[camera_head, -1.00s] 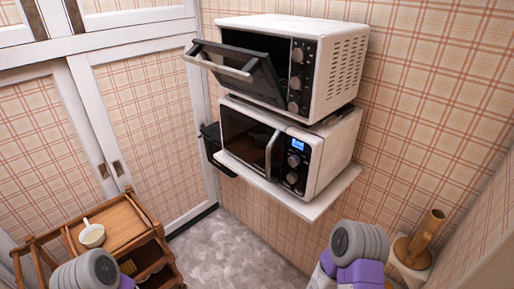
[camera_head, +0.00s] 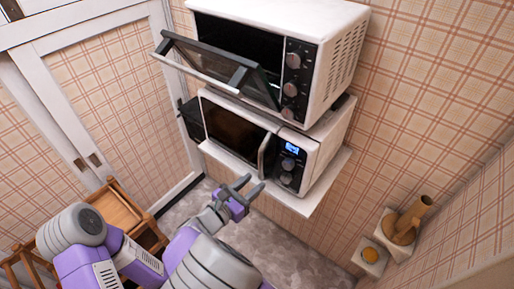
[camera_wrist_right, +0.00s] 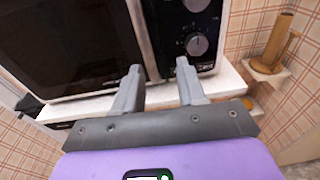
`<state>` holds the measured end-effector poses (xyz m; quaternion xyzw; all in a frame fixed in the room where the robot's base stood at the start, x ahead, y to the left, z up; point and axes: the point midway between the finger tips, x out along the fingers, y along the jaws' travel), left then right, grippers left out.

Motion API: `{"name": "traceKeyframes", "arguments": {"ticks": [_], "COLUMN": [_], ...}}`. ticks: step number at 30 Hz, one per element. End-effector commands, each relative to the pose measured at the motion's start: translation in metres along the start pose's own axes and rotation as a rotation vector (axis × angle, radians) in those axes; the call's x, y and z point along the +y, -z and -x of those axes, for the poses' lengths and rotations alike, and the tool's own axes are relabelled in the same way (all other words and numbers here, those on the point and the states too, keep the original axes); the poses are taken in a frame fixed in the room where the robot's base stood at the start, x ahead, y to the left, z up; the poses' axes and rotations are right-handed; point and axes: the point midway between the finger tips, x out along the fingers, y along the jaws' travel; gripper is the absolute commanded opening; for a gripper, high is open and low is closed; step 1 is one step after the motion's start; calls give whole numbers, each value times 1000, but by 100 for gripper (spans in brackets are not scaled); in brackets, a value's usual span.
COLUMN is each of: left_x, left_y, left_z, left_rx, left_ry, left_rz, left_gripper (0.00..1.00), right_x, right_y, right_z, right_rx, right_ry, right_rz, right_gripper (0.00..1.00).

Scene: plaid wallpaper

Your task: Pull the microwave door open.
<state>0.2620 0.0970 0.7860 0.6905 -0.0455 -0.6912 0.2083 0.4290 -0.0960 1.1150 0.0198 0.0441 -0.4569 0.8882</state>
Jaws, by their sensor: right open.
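The microwave (camera_head: 231,128) is the lower white appliance, with a dark glass door and a lit blue display. Its door looks shut. The vertical door handle (camera_head: 266,155) is at the door's right side, beside the control panel (camera_head: 289,168). My right gripper (camera_head: 249,187) is open and empty, below and in front of the handle. In the right wrist view the handle (camera_wrist_right: 142,35) runs down toward the gap between the open fingers (camera_wrist_right: 158,70), with the knob panel to its right. Contact with the handle cannot be told. My left gripper is out of view.
A toaster oven (camera_head: 318,48) stands above the microwave, its door (camera_head: 215,63) hanging partly open. A white shelf (camera_head: 318,192) supports the microwave. A wooden cart (camera_head: 120,205) is at lower left; a wooden mug holder (camera_head: 405,225) hangs at right. Grey floor below is clear.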

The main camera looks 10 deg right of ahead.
Motion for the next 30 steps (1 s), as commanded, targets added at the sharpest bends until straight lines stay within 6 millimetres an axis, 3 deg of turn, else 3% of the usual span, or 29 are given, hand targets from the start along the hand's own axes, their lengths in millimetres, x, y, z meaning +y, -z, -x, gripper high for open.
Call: {"name": "traceKeyframes", "arguments": {"ticks": [1,5,18,30], "left_x": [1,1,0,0], "left_y": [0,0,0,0], "left_z": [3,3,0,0], "left_rx": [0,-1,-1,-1], "left_ry": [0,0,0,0], "left_rz": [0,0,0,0], "left_gripper": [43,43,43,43], "right_x": [5,10,12,13], "right_y": [-16,-33,-38,-39], "right_z": [8,11,-50,-61], "right_rx": [-44,-99,-98,-97], "right_ry": [-23,-42,-40,-42], "right_rz": [-2,-2,-2,-2], "right_gripper": [40,40,40,40]}}
